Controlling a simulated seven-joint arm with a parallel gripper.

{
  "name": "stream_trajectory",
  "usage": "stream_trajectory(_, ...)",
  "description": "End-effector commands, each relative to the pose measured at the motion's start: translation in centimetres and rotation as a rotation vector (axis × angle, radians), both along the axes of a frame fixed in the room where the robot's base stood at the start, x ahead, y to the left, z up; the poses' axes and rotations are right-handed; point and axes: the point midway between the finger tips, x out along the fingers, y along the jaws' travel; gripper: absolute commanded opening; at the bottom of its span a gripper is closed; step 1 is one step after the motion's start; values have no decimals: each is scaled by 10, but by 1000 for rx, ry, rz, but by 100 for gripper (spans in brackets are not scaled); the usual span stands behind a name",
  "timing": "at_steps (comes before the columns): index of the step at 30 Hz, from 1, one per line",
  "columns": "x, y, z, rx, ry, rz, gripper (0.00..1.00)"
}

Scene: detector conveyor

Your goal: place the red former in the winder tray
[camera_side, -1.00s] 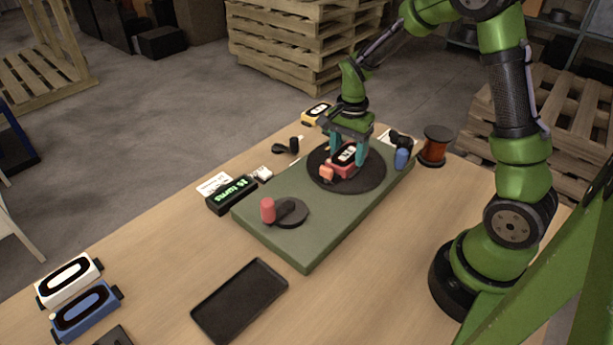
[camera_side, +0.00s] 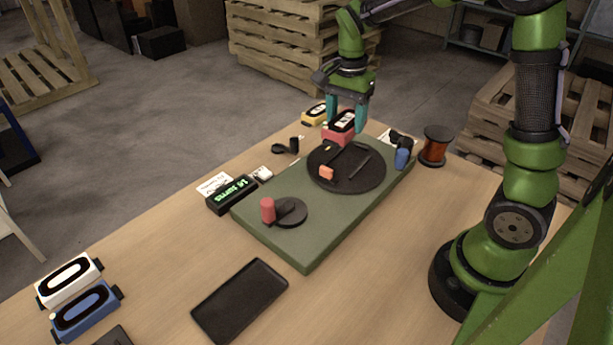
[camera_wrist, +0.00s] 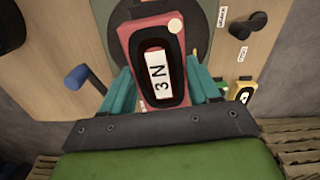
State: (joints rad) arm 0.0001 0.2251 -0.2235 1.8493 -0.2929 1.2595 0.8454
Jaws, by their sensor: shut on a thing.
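The red former (camera_side: 339,128) has a black oval ring and a white label on top. My gripper (camera_side: 346,115) is shut on it and holds it in the air above the black round turntable (camera_side: 372,182) of the green winder base (camera_side: 312,245). In the wrist view the former (camera_wrist: 135,38) sits between the teal fingers of my gripper (camera_wrist: 165,85), and its label reads "3 N". A black empty tray (camera_side: 240,300) lies on the table in front of the winder; I cannot tell for sure that it is the winder tray.
White (camera_side: 69,281) and blue (camera_side: 85,311) formers sit at left.

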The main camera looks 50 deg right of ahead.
Motion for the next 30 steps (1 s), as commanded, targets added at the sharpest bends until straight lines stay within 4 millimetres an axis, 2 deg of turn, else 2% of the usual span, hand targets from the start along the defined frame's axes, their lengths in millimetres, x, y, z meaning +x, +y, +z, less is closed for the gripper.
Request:
stream_trajectory(4,-2,57,-1,9,12,147,26)
stream_trajectory(8,-21,122,-13,11,30,269,26)
stream_trajectory(12,-57,187,-31,7,41,325,26)
stream_trajectory(15,-91,224,-45,-2,45,327,26)
stream_trajectory(18,-129,251,-60,-9,45,294,26)
stream_trajectory(21,-159,266,-73,-14,39,223,26)
stream_trajectory(24,-177,269,-83,-14,29,126,26)
stream_trajectory(30,-180,265,-92,-5,10,-73,26)
